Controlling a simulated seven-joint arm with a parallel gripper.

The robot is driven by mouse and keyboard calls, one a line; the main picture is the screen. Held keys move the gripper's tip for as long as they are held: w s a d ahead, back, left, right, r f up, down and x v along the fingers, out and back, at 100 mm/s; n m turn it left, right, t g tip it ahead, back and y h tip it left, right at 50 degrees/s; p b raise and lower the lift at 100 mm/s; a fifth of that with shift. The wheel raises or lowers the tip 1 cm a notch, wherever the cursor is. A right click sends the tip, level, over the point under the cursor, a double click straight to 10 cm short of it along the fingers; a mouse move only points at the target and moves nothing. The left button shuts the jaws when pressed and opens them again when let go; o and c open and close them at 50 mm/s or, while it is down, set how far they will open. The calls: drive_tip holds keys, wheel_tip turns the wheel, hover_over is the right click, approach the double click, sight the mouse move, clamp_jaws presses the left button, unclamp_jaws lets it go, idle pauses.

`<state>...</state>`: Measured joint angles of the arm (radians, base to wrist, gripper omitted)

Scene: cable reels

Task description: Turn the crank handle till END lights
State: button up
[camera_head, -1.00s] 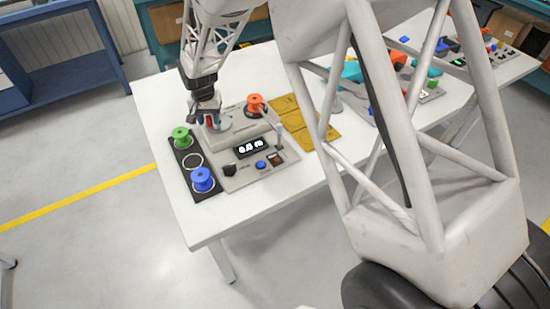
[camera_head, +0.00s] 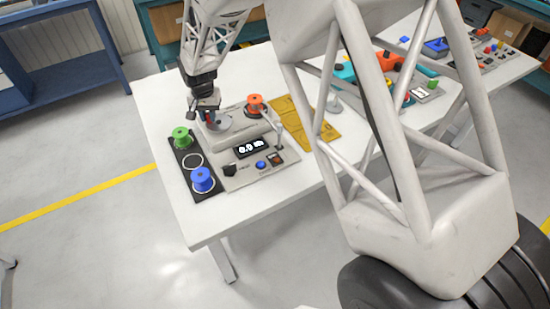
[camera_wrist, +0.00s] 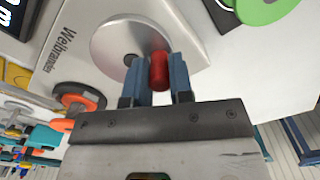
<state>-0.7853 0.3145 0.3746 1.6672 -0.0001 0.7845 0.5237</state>
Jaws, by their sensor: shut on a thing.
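My gripper (camera_wrist: 162,76) is shut on the red crank handle (camera_wrist: 159,70), with one blue finger on each side in the wrist view. The handle stands near the edge of a round grey crank disc (camera_wrist: 112,42) on the pale winder (camera_head: 215,140). In the head view my gripper (camera_head: 207,113) is over the left back of the winder, partly covering the disc (camera_head: 224,123). The dark display (camera_head: 250,148) has lit white digits that look like 0.0 m. An END light cannot be made out.
An orange reel (camera_head: 255,103) sits at the winder's back right. A green reel (camera_head: 181,137) and a blue reel (camera_head: 202,180) stand on a black strip left of it. A blue button (camera_head: 261,164) is in front. Yellow mats (camera_head: 305,122) lie right.

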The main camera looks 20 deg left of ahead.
drive_tip(key=shift+w, duration=0.8)
drive_tip(key=shift+w+d, duration=0.4)
drive_tip(key=shift+w, duration=0.25)
